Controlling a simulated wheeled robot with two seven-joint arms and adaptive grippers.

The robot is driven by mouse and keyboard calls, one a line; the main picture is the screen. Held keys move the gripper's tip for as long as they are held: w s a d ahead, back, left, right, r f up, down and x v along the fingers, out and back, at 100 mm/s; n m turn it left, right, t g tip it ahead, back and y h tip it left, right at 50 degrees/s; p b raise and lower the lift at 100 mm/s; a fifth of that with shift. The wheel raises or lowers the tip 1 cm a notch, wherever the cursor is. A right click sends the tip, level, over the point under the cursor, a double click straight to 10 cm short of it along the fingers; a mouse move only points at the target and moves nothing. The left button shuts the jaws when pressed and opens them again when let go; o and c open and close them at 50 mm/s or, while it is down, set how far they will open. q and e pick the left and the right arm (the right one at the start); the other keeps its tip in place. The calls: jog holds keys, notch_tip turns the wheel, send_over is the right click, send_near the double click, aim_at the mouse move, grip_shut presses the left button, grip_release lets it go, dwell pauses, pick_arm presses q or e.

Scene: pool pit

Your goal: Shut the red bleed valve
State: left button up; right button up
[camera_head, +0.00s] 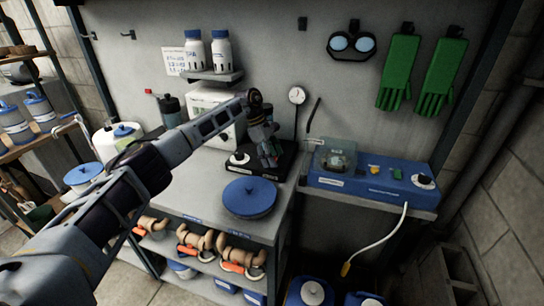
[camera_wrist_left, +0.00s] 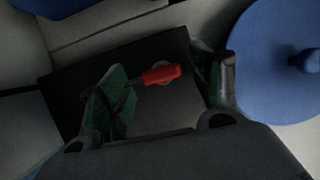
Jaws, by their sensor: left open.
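The red bleed valve shows in the left wrist view as a short red lever (camera_wrist_left: 160,74) on a pale round fitting, above a black base plate. My left gripper (camera_wrist_left: 160,92) is open, with one green-padded finger on each side of the lever. The lever's tip is close to the right finger; I cannot tell whether either finger touches it. In the head view my left gripper (camera_head: 270,158) points down over the black base (camera_head: 272,176) on the bench, and hides the lever. My right gripper is out of view.
A blue round lid (camera_head: 249,198) lies on the bench in front of the base. A white knob (camera_head: 239,158) is beside the gripper, left. A blue device (camera_head: 372,184) sits on a shelf at right. Shelves below hold orange-handled valves (camera_head: 239,268).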

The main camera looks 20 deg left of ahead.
pick_arm(q)
jog(key=shift+r, duration=0.1)
jog(key=v, duration=1.1)
jog(key=shift+a+r, duration=0.25)
jog(key=shift+r, duration=0.1)
dwell(0.4)
